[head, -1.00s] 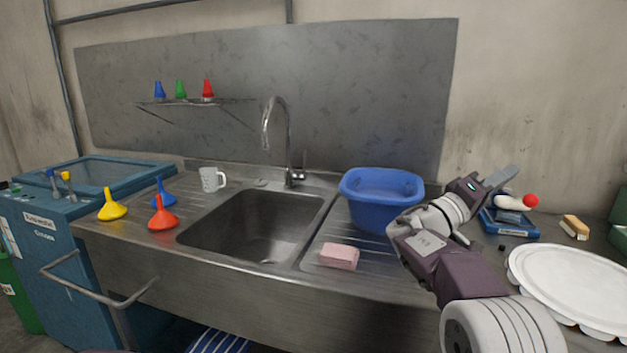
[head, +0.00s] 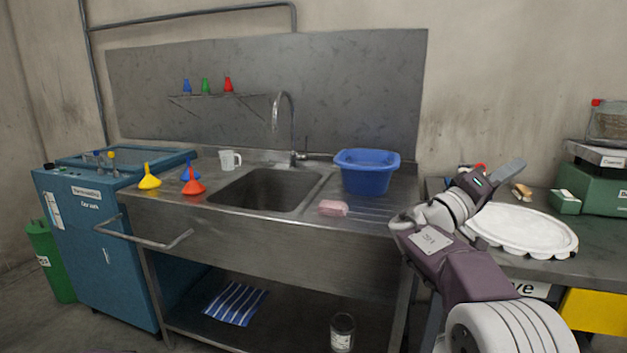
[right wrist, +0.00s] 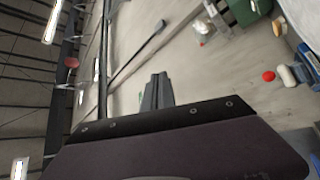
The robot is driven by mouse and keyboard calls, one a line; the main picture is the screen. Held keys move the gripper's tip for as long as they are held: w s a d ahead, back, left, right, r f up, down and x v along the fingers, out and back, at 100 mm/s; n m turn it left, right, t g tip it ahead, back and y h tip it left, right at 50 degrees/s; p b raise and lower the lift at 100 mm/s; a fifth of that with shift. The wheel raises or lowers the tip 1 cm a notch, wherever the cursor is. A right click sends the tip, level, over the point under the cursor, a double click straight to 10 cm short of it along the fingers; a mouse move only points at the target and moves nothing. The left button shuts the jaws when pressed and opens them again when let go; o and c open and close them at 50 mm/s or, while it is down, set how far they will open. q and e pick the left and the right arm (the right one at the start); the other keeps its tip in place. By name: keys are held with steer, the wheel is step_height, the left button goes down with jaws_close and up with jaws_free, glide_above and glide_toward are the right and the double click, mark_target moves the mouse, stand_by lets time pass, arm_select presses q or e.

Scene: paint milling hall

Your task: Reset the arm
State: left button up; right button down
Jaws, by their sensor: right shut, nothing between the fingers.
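My right arm reaches up from the lower right in the head view. Its gripper (head: 507,173) is shut and empty, raised in front of the wall and the side table. In the right wrist view the closed fingers (right wrist: 157,92) point at bare wall and hold nothing. My left gripper is in neither view.
A steel sink (head: 268,190) stands ahead, with a blue tub (head: 366,178), a pink sponge (head: 333,208), a white mug (head: 230,160) and funnels (head: 149,181) on it. A white scalloped tray (head: 525,232) lies on the right table, below my right gripper.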

steer(key=s+f+n+g+y+b, duration=0.1)
steer(key=s+f+y+b, duration=0.2)
steer(key=f, duration=0.9)
steer(key=s+a+f+n+g+y+b, duration=0.15)
steer(key=s+f+y, duration=0.25)
steer(key=f, duration=0.9)
steer(key=s+f+g+y+b, duration=0.2)
steer(key=s+f+y, duration=0.15)
steer(key=f, duration=0.85)
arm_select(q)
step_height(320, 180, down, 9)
arm_select(e)
steer(key=s+a+f+g+y, duration=0.1)
steer(key=s+a+f+y, duration=0.55)
steer(key=a+f, duration=0.3)
steer(key=s+a+f+g+y, duration=0.1)
steer(key=s+a+f+y, duration=0.4)
steer(key=s+a+f, duration=0.35)
arm_select(q)
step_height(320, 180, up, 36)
steer(key=p, duration=3.4)
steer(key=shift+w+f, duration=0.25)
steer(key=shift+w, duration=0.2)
arm_select(e)
steer(key=w+a+r+t, duration=0.1)
steer(key=w+r, duration=0.2)
steer(key=r, duration=3.1)
steer(key=shift+w+a, duration=0.2)
